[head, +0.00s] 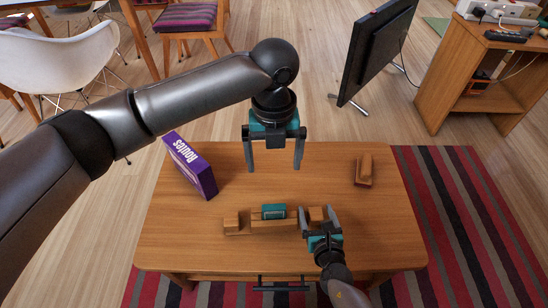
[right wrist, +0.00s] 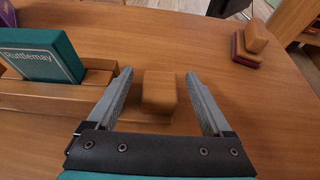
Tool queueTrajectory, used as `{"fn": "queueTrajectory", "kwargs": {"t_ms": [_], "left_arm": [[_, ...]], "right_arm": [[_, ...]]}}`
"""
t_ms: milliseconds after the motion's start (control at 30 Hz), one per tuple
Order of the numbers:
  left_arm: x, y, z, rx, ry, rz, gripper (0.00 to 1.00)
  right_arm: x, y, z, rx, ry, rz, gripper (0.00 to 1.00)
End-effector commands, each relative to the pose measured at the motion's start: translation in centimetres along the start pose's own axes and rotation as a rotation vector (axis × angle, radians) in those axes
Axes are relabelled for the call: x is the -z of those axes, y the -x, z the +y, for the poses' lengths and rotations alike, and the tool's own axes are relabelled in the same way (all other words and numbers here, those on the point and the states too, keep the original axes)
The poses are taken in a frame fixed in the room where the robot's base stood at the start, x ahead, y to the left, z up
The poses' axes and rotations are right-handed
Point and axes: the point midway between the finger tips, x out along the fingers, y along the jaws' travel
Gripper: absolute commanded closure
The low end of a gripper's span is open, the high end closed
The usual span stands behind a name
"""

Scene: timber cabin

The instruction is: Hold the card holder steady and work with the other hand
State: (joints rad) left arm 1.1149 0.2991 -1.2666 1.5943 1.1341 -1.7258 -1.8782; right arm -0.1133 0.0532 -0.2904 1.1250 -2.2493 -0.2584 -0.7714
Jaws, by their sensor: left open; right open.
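The wooden card holder (head: 270,224) lies near the front of the table, a long low piece with a raised block at each end. A teal card or box (head: 273,211), marked "Ruttlemay" in the right wrist view (right wrist: 45,57), stands in its middle. My right gripper (head: 317,208) is open at the holder's right end. In the right wrist view its fingers (right wrist: 159,74) stand either side of the end block (right wrist: 159,92), with gaps showing. My left gripper (head: 273,168) is open and empty, pointing down behind the holder, apart from it.
A purple "Routes" box (head: 190,166) stands at the table's (head: 330,165) left. A wooden block with a dark red base (head: 364,170) lies at the right, also in the right wrist view (right wrist: 248,45). The tabletop between them is mostly clear. A dark screen (head: 375,50) stands behind.

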Motion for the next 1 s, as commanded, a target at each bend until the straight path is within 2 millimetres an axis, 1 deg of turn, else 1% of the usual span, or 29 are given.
{"fn": "queueTrajectory", "kwargs": {"t_ms": [133,267,367,800,1000], "left_arm": [[0.0,0.0,0.0,0.0,0.0,0.0,0.0],[0.0,0.0,0.0,0.0,0.0,0.0,0.0],[0.0,0.0,0.0,0.0,0.0,0.0,0.0],[0.0,0.0,0.0,0.0,0.0,0.0,0.0],[0.0,0.0,0.0,0.0,0.0,0.0,0.0]], "right_arm": [[0.1,0.5,0.0,0.0,-0.002,0.001,0.16],[0.2,1.6,0.1,-0.001,-0.002,0.003,0.16],[0.1,2.9,0.0,0.001,-0.002,0.001,0.16],[0.1,9.5,0.0,0.0,0.0,0.002,0.16],[0.1,11.4,0.0,-0.001,0.001,0.001,0.16]]}}
